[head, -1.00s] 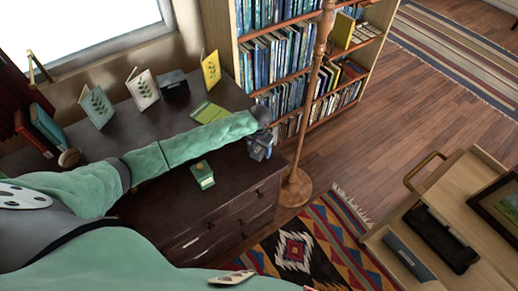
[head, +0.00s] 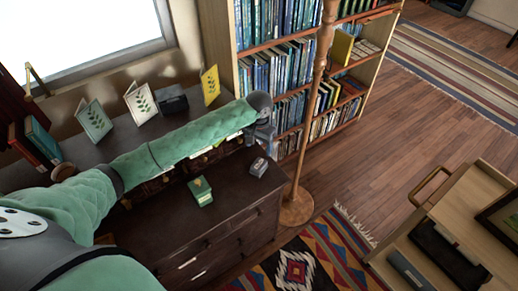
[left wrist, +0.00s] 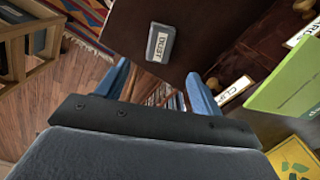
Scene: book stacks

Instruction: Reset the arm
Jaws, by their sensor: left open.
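My left arm reaches across the dark desk (head: 225,212) from the left. My left gripper (head: 262,138) is above the desk's right end. In the left wrist view its two blue fingers (left wrist: 160,88) are apart with nothing held between them. A small grey box (head: 259,167) lies on the desk below the gripper, clear of the fingers. In the left wrist view the grey box (left wrist: 160,43) shows a label that seems to read "DUST". My right gripper is not in view.
A green box (head: 200,191) stands on the desk. Upright cards (head: 140,103) and a dark box (head: 172,100) are along the back. A floor lamp (head: 297,205) stands close to the desk's right side, before the bookcase (head: 285,90). A wooden cart (head: 450,235) is at right.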

